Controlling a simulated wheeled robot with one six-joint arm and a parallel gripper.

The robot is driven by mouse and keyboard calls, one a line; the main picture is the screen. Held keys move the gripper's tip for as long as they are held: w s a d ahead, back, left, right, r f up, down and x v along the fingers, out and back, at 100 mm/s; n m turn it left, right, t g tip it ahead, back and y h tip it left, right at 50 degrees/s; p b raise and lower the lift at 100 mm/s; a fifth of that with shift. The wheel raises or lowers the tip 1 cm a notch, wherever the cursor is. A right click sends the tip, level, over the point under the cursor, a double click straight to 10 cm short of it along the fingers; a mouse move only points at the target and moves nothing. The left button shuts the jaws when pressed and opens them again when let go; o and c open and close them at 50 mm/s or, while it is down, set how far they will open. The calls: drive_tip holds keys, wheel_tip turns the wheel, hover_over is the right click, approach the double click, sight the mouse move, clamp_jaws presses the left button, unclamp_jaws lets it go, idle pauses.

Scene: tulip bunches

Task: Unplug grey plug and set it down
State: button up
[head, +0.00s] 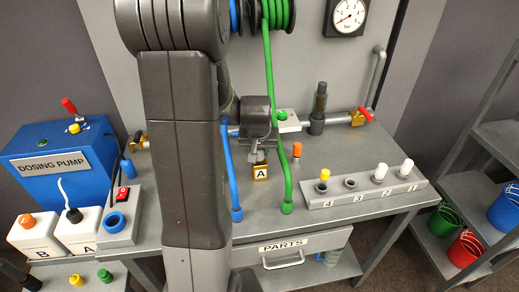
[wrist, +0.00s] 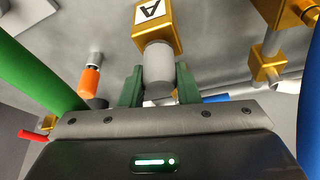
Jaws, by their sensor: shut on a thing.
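The grey plug (wrist: 158,66) is a short, pale cylinder in the wrist view. One end meets the brass block marked A (wrist: 172,32), and I see no gap between them. My gripper (wrist: 159,84) has its two green fingers on either side of the plug and is shut on it. In the head view the block marked A (head: 260,172) is on the grey bench, right of my arm. My gripper (head: 258,152) is just above it, and the plug is mostly hidden there.
A green hose (head: 275,120) and a blue hose (head: 229,165) hang close on either side of my gripper. An orange-topped plug (head: 297,150) stands nearby. A numbered rack (head: 350,202) is to the right. The bench front between hoses and rack is clear.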

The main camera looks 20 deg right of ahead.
drive_tip(key=shift+r+p, duration=0.7)
drive_tip(key=shift+r, duration=0.65)
drive_tip(key=shift+r, duration=0.15)
drive_tip(key=shift+r+p, duration=1.25)
drive_tip(key=shift+r, duration=0.6)
